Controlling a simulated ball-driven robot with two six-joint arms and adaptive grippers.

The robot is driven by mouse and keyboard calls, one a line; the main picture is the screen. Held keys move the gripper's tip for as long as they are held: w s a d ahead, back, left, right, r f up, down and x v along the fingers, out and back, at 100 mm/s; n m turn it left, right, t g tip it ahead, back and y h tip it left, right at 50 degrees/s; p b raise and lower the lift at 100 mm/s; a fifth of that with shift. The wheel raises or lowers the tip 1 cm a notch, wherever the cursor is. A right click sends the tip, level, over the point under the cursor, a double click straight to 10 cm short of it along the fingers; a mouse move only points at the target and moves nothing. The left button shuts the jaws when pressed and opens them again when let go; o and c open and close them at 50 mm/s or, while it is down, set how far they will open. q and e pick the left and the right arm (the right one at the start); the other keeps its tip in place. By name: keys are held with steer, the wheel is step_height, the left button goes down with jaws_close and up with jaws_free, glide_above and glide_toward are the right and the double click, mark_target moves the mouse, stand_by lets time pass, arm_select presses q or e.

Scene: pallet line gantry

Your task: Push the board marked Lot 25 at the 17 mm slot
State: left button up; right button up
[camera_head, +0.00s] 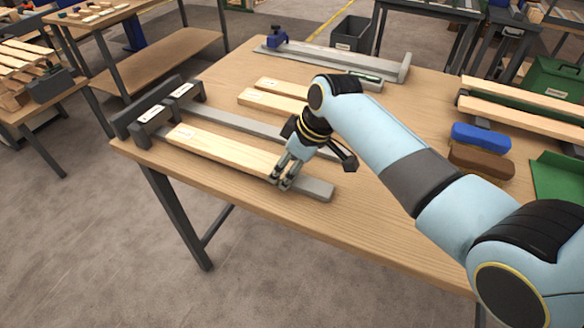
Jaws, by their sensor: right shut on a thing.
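A pale wooden board (222,148) with a small white label lies along the front grey rail of a gauge. Its left end is close to a dark grey slot block (150,115) with a white label. A second labelled slot block (182,91) stands behind it, at the end of another grey rail (235,122). The label lettering is too small to read, so I cannot tell which is Lot 25 or 17 mm. My right gripper (280,181) is shut on the right end of the front board. My left gripper is out of view.
Two more pale boards (268,102) lie behind the gauge, partly hidden by my right arm. A long grey fixture with a blue clamp (277,38) is at the back. A blue brush (481,137), a brown block (480,162) and a green box (548,82) are at right.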

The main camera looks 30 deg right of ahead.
mark_target(275, 164)
steer(key=shift+w+a+f, duration=0.15)
steer(key=shift+a, duration=0.05)
steer(key=shift+w+a+b, duration=0.7)
steer(key=shift+w+a, duration=0.45)
steer(key=shift+w, duration=0.4)
stand_by(0.4)
steer(key=shift+s+d+p, duration=0.15)
steer(key=shift+s+p, duration=0.15)
steer(key=shift+p, duration=0.3)
steer(key=shift+s+d, duration=0.2)
steer(key=shift+p, duration=0.3)
stand_by(0.5)
